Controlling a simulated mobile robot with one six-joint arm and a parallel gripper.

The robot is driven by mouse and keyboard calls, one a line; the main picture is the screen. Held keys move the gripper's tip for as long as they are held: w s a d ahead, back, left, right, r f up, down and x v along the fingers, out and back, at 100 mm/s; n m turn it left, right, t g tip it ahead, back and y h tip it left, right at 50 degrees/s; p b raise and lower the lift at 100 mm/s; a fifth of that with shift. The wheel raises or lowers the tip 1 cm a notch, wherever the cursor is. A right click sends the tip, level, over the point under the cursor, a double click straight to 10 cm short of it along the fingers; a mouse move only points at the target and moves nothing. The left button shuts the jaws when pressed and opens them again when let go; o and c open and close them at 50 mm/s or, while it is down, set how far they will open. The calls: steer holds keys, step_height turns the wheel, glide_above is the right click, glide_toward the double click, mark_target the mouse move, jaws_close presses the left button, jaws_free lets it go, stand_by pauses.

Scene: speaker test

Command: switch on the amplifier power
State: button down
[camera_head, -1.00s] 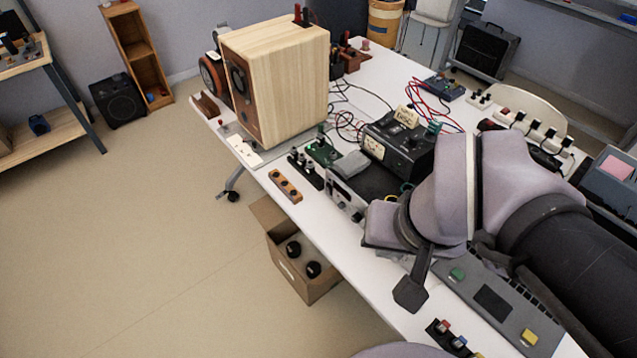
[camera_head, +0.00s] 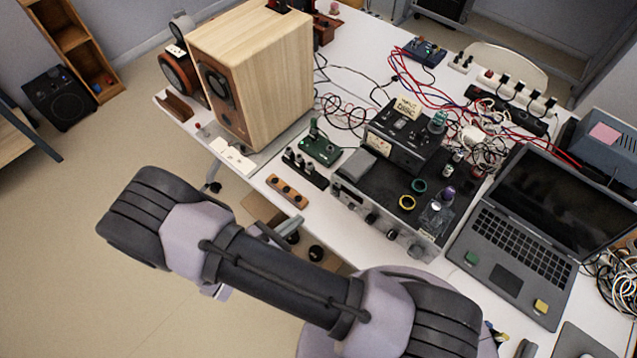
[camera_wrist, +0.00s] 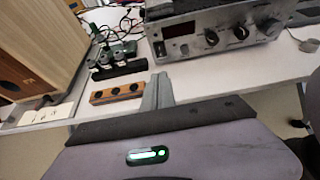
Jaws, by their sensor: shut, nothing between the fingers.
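The amplifier (camera_head: 385,192) appears to be the wide black-topped unit with a silver front panel and several knobs, at the table's front edge in the head view. Its front panel fills the upper right of the wrist view (camera_wrist: 190,45), with a dark display window and black knobs. I cannot tell which control is the power switch. My gripper (camera_wrist: 157,92) is shut and empty, pointing toward the table edge, left of and apart from the panel. In the head view my gripper (camera_head: 286,235) is partly hidden behind my arm, in front of the table's edge.
A wooden speaker (camera_head: 262,75) stands left of the amplifier. A wooden strip with black knobs (camera_head: 287,191) and a green board (camera_head: 320,148) lie between them. A meter box (camera_head: 405,137) sits on the amplifier; a laptop (camera_head: 520,235) is at right.

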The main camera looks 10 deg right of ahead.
steer(key=shift+s+d, duration=0.1)
steer(key=shift+d, duration=0.05)
steer(key=b, duration=0.2)
glide_toward(334, 191)
steer(key=f, duration=0.2)
steer(key=d+f, duration=0.1)
steer(key=shift+w, duration=0.3)
steer(key=w+d, duration=0.2)
steer(key=d, duration=0.1)
steer(key=shift+w+r, duration=0.1)
steer(key=shift+r, duration=0.05)
steer(key=shift+w+d+r, duration=0.1)
steer(key=shift+w+d, duration=0.15)
steer(key=shift+d, duration=0.1)
